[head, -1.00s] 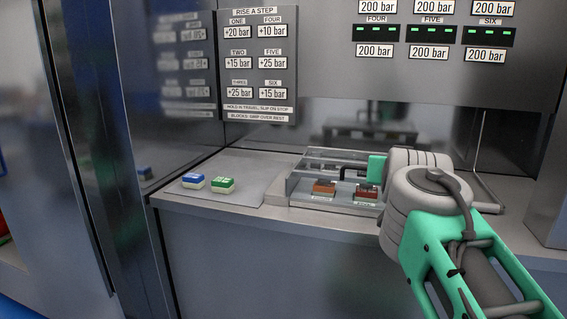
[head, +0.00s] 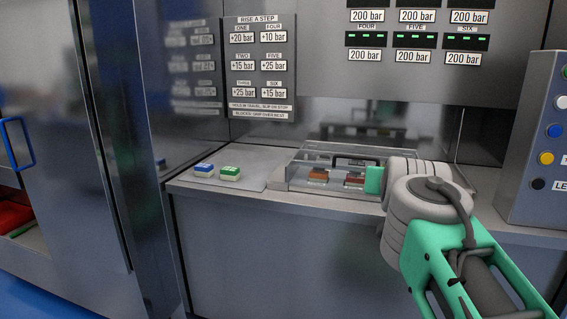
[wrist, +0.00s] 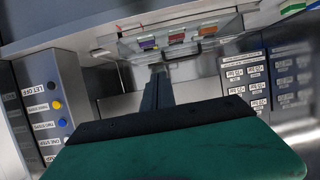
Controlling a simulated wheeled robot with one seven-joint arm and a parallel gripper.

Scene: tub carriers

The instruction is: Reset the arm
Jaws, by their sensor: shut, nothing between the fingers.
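My gripper (wrist: 157,72) is shut and empty; its dark fingers point away from the wrist camera, above the green hand. In the head view only the green side of the hand (head: 374,180) shows, at the right end of a clear-covered tray (head: 290,181); my grey wrist hides the fingers. The tray has a black handle (head: 357,159) on its cover. Under the cover sit an orange-brown block (head: 318,174) and a reddish block (head: 354,179). The wrist view also shows a purple block (wrist: 148,43) there. I cannot tell whether the hand touches the cover.
A blue block (head: 203,169) and a green block (head: 230,173) sit on the counter's left plate. A button panel (head: 548,140) stands at the right. A label board (head: 260,68) hangs behind. The front counter (head: 235,195) is otherwise clear.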

